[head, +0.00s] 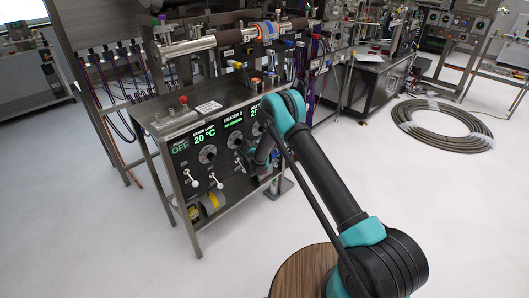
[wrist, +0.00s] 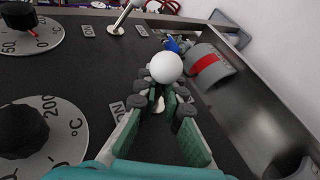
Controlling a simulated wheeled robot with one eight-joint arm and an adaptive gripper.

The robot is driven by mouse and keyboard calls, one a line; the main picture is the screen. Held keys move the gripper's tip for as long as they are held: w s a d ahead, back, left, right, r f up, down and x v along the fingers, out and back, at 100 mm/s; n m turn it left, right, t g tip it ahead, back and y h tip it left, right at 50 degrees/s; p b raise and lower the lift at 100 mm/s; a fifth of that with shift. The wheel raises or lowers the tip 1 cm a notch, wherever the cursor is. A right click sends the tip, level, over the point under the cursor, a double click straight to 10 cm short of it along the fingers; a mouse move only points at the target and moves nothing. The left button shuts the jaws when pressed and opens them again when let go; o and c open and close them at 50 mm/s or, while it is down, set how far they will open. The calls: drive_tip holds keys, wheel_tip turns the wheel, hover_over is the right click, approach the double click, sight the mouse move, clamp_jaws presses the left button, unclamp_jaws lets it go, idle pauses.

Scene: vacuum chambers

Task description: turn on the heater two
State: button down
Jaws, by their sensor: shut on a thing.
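The control panel (head: 208,152) on the front of the steel bench has green-lit displays, round dials and white-knobbed toggle switches. One display (head: 233,119) reads HEATER; its number is too small to be sure of. A further display to its right is partly behind my arm. In the wrist view, a toggle switch with a white ball knob (wrist: 166,67) stands at my fingertips. My gripper (wrist: 160,98) is closed around this switch, with a finger on each side. In the head view my gripper (head: 258,166) is at the panel's right part, and the switch is hidden there.
Two other white-knobbed switches (head: 194,182) (head: 219,183) stand left of my gripper. Dark dials (wrist: 20,132) lie close by in the wrist view. A cylinder with a red band (wrist: 206,62) sits beside the panel. A coiled hose (head: 442,125) lies on the floor at right.

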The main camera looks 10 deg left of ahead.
drive_tip(key=shift+r+n+g+h, duration=0.25)
drive_tip(key=shift+n+g+h, duration=0.05)
drive_tip(key=shift+n+h, duration=0.1)
idle(0.4)
drive_tip(key=c, duration=1.6)
unclamp_jaws()
drive_tip(key=shift+r, duration=0.1)
drive_tip(key=shift+s+a+r, duration=0.1)
drive_tip(key=shift+s+r, duration=0.05)
drive_tip(key=shift+s, duration=0.05)
drive_tip(key=s+a, duration=0.1)
drive_tip(key=s, duration=0.3)
drive_tip(key=s+a, duration=0.2)
drive_tip(key=s, duration=0.1)
drive_tip(key=s+a, duration=0.1)
drive_tip(key=s, duration=0.3)
drive_tip(key=shift+s+a+r, duration=0.15)
drive_tip(key=shift+s, duration=0.2)
